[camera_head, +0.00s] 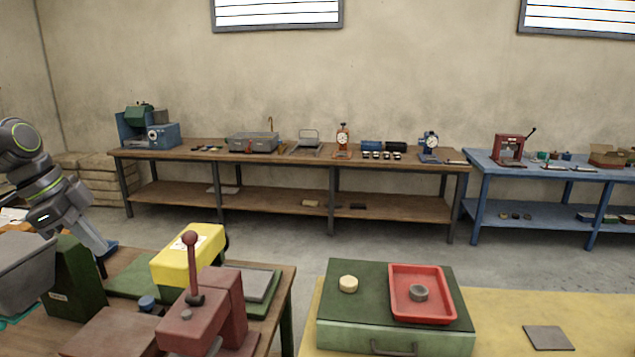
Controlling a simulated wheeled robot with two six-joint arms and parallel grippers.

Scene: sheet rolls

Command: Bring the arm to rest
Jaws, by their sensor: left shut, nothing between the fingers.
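My left arm comes in at the left edge, grey with green rings. It slants down to the right, and my left gripper (103,250) hangs at its lower end, close above or behind the dark green machine on the near bench. The gripper is shut with nothing seen in it, and its fingertips are small and partly hidden. My right gripper is not in view.
A near bench holds a red lever press (205,310), a yellow box (187,259) and a dark green machine (73,280). Right of it, a green case (345,335) carries a red tray (400,275) and a pale roll (348,284). Grey floor lies open behind.

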